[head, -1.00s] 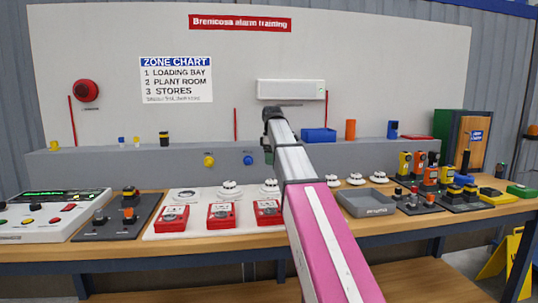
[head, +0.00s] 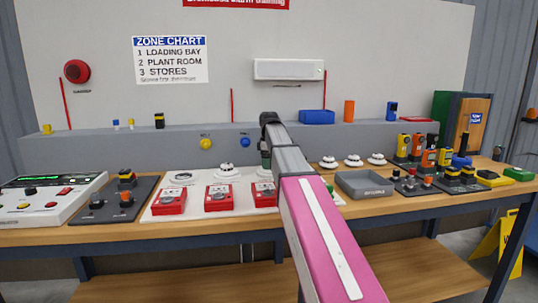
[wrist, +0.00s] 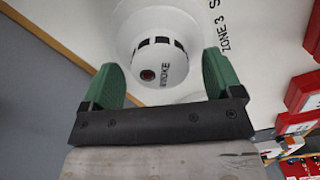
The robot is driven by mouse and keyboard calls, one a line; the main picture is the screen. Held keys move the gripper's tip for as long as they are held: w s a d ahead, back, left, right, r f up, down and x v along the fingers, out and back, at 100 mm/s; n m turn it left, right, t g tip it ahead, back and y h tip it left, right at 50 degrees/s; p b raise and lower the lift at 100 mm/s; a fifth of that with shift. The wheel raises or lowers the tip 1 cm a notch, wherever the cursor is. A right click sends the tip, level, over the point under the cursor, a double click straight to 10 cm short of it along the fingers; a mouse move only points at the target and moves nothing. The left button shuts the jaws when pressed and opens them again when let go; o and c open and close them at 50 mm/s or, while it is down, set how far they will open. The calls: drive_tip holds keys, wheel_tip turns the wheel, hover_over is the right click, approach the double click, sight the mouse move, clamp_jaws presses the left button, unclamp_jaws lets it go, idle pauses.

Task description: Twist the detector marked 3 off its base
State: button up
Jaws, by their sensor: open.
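The white smoke detector (wrist: 160,62) beside the printed "ZONE 3" label fills the middle of the wrist view. It sits on a round white base (wrist: 127,35) on the white board. My gripper (wrist: 163,75) has two green fingers spread apart, with tips reaching the near left and right of the detector; I cannot tell whether they touch it. Nothing is held. In the head view my arm hides this detector almost wholly. The white board (head: 155,212) also carries a second detector (head: 227,170), a flat round unit (head: 183,178) and red call points (head: 218,198).
The grey tray (head: 363,187) and three loose white detectors (head: 354,160) lie right of my arm. Several coloured devices (head: 428,160) crowd the bench's right. The alarm panel (head: 45,200) and a dark switch plate (head: 115,200) stand left. A grey ledge (head: 100,150) runs behind.

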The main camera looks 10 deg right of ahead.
drive_tip(key=shift+f, duration=0.35)
drive_tip(key=shift+c, duration=0.3)
drive_tip(key=c, duration=1)
drive_tip(key=shift+n, duration=1)
drive_tip(key=shift+n, duration=0.9)
drive_tip(key=shift+n, duration=1)
